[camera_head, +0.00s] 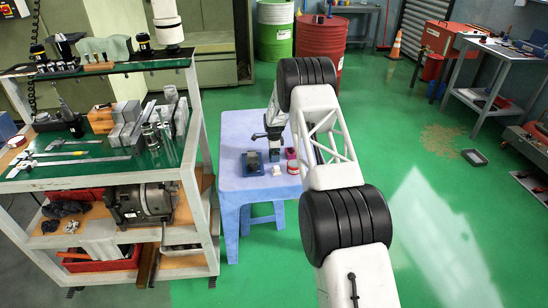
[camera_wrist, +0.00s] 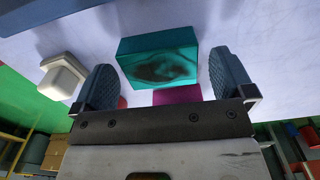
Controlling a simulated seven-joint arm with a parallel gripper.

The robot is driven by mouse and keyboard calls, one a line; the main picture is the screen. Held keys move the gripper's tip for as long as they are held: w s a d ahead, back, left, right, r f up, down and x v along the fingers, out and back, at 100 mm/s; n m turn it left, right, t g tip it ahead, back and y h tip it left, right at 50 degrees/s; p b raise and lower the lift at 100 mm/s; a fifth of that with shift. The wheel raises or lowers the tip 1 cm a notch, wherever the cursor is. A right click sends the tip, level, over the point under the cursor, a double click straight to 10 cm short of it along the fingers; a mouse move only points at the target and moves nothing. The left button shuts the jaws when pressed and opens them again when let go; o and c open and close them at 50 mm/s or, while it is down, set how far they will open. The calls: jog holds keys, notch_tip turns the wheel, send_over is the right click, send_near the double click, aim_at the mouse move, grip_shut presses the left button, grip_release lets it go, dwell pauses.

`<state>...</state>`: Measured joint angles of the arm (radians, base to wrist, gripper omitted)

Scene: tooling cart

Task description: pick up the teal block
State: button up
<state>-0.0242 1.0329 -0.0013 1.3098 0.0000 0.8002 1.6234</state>
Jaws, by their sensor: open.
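The teal block (camera_wrist: 158,62) shows in the wrist view as a box with a dark smudge on its near face. My gripper (camera_wrist: 160,72) is open, with one finger on each side of the block in the picture. A gap shows at the right finger; the block's left edge lies close to the left finger. I cannot tell how far the fingertips are from it in depth. In the head view my gripper (camera_head: 273,136) is over the blue table (camera_head: 232,133), and I cannot clearly make out the teal block there.
A white stepped piece (camera_wrist: 62,76) is left of the left finger. In the head view a dark fixture (camera_head: 252,163) stands on the table. A loaded cart (camera_head: 190,158) stands to the left.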

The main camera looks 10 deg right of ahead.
jog(key=shift+f, duration=0.75)
jog(key=c, duration=1.1)
